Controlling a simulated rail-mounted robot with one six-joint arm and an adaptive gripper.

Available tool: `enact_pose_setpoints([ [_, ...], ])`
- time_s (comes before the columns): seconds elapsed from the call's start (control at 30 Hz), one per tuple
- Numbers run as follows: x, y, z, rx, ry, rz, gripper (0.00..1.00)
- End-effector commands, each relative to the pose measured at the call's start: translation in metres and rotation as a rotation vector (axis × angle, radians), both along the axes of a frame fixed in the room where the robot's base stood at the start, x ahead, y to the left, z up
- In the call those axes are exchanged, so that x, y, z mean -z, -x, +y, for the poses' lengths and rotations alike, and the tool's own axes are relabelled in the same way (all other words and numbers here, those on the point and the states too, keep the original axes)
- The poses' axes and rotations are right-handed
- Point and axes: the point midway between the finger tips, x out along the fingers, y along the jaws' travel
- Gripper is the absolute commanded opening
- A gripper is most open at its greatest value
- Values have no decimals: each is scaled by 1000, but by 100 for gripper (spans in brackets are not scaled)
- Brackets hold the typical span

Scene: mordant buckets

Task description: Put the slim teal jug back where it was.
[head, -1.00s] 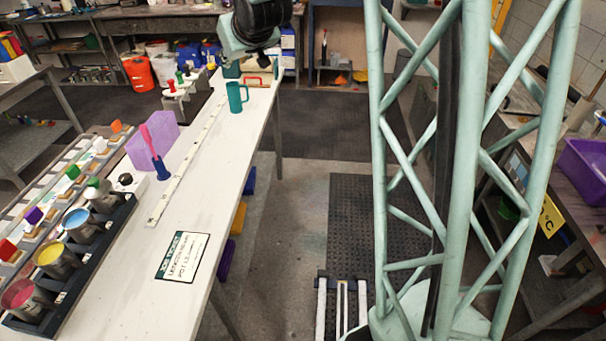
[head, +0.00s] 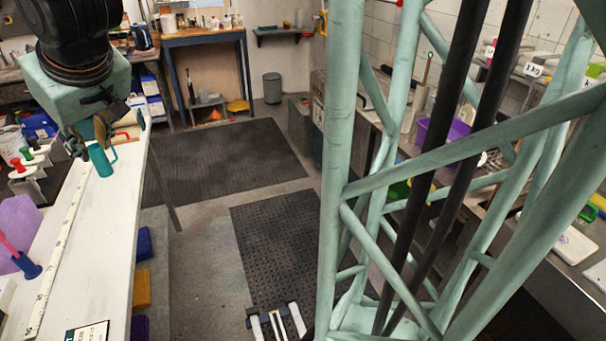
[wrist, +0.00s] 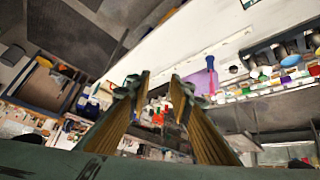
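The slim teal jug (head: 103,161) stands upright on the white table (head: 100,240) in the head view, its handle to the right. My gripper (head: 88,141) hangs pointing down just above and behind it in that view. I cannot tell whether they touch. In the wrist view my gripper (wrist: 158,88) has its two fingers apart, with nothing seen held between them. I cannot make out the jug in the wrist view.
A white measuring strip (head: 58,250) runs along the table left of the jug. A card (head: 88,332) lies at the front.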

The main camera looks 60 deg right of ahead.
Motion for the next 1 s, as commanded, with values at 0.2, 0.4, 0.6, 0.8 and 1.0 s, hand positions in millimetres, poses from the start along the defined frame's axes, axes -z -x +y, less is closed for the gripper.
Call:
enact_pose_setpoints([
  [0.2,-26,60,8,10,-8,19,20],
  [0.4,-25,110,22,5,-20,76,20],
  [0.6,-25,162,36,-5,-34,129,20],
  [0.8,-23,214,49,-17,-46,180,20],
  [1.0,-18,266,60,-29,-59,232,20],
])
